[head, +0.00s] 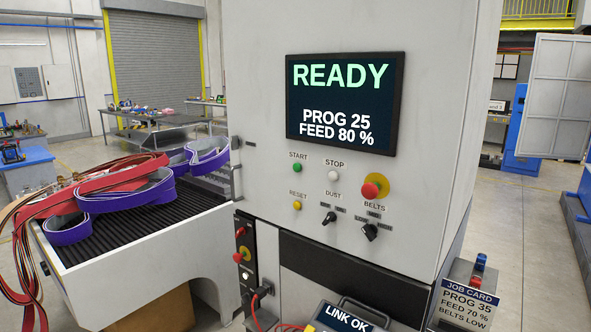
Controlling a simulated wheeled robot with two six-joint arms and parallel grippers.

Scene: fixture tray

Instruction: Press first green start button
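The green start button (297,168) sits on the machine's pale front panel, below and left of the screen, under the label START. The dark screen (345,103) reads READY, PROG 25, FEED 80 %. A white stop button (333,175) is to its right and a yellow reset button (297,206) is below it. A red mushroom button (371,190) on a yellow disc is further right. Neither of my grippers shows in the head view, and nothing covers the start button.
Black DUST (329,218) and BELTS (369,232) knobs sit below the buttons. A job card (467,303) reads PROG 35, FEED 70 %, BELTS LOW. A box reading LINK OK (346,319) is at the bottom. Red and purple belts (95,190) lie over the conveyor at left.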

